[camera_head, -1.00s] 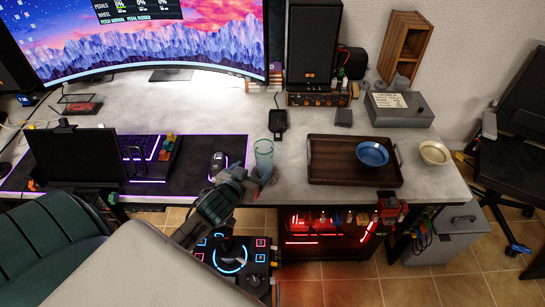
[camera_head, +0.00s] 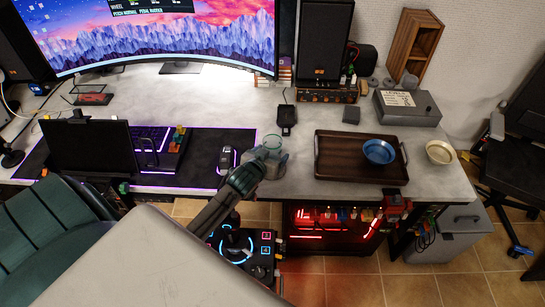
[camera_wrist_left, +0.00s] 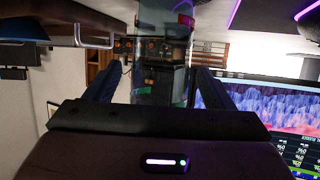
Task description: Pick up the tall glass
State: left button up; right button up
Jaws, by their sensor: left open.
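The tall glass (camera_head: 273,141) is clear with a faint green tint and stands on the desk right of the mouse. In the head view only its upper part shows; my left gripper (camera_head: 270,158) hides the rest. In the left wrist view, which is upside down, the glass (camera_wrist_left: 160,55) appears between the two dark fingers of the gripper (camera_wrist_left: 158,82). The fingers are apart, one on each side of it, with gaps visible. My right gripper is not in view.
A dark wooden tray (camera_head: 335,171) with a blue bowl (camera_head: 379,152) lies to the right, with a cream bowl (camera_head: 440,153) beyond it. The mouse (camera_head: 227,158) is to the left. A black device (camera_head: 286,117) lies behind the glass. Bare desk separates glass and tray.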

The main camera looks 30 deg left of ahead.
pick_arm(q)
jog(key=c, duration=1)
jog(key=shift+c, duration=1.3)
jog(key=shift+r, duration=0.2)
jog(key=s+a+f+b+v, duration=0.1)
jog(key=b+v, duration=0.3)
jog(key=v, duration=1.1)
jog(key=shift+s+a, duration=0.35)
jog(key=shift+a, duration=0.5)
